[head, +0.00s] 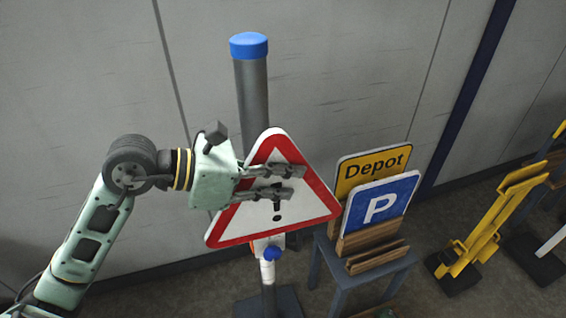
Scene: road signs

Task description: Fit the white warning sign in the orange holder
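The white warning sign (240,221) is a triangle with a red border and a black exclamation mark, tilted slightly, in front of a grey post. My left gripper (290,181) reaches in from the left across the sign's face. Its two fingers are apart, one above the other, with nothing visible held between them. Just below the sign, a small white and orange part (257,244) with a blue knob (272,254) shows on the post; it looks like the orange holder, mostly hidden by the sign. I cannot tell whether the sign sits in it. My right gripper is not in view.
The grey post (253,95) has a blue cap (249,45) and a dark base. To the right, a grey stool (346,272) bears a wooden rack with a yellow Depot sign (358,167) and a blue P sign (393,196). Yellow stands (478,238) are farther right. A grey wall is behind.

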